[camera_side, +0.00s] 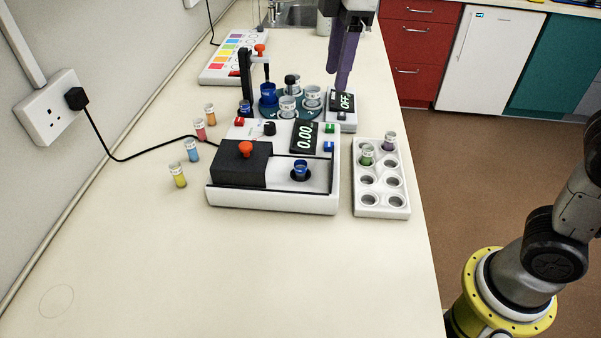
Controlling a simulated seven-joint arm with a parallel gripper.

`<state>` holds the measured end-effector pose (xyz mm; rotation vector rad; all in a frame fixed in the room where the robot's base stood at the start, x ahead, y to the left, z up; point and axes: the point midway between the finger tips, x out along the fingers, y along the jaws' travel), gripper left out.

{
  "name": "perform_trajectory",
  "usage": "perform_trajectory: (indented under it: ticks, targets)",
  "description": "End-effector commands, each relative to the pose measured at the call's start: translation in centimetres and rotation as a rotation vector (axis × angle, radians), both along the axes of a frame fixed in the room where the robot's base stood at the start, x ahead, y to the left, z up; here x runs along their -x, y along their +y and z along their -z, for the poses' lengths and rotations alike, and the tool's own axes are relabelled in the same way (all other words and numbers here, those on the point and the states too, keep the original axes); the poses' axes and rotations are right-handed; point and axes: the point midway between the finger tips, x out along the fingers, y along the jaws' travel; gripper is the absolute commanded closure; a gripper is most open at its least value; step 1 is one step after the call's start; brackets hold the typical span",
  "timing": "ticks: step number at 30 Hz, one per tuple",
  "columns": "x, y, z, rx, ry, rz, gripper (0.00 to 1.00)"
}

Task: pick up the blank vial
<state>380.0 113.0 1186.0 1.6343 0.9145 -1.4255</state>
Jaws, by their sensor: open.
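My gripper (343,80) hangs at the top centre, its purple fingers pointing down just behind a small device with an "OFF" display (344,103). It holds nothing that I can see; the gap between the fingers is hidden by the side-on angle. No vial carries a readable "blank" label, so I cannot tell which one is the blank vial. Coloured vials stand on the bench left of the meter: orange (210,114), red (200,130), blue (192,151) and yellow (179,175).
The white meter (275,200) reads "0.00" and has a black cover with an orange knob. Right of it, a white rack (381,209) holds green (367,155) and purple (389,141) vials. A teal carousel with clear cups (288,107) stands behind. The front bench is clear.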

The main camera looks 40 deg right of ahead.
Motion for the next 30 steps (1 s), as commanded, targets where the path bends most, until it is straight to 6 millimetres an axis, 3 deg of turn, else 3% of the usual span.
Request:
perform_trajectory:
  ticks: [4,10,14,22,30]
  targets:
    - [-2.7,3.4,3.1,0.019,0.058,-0.059,0.54]
    - [-3.0,5.3,6.0,0.040,0.113,-0.095,0.54]
    - [-2.9,5.4,7.5,0.041,0.115,-0.098,0.54]
    - [-2.9,5.3,12.5,0.040,0.114,-0.097,0.54]
    - [-2.9,5.3,14.6,0.040,0.112,-0.095,0.54]
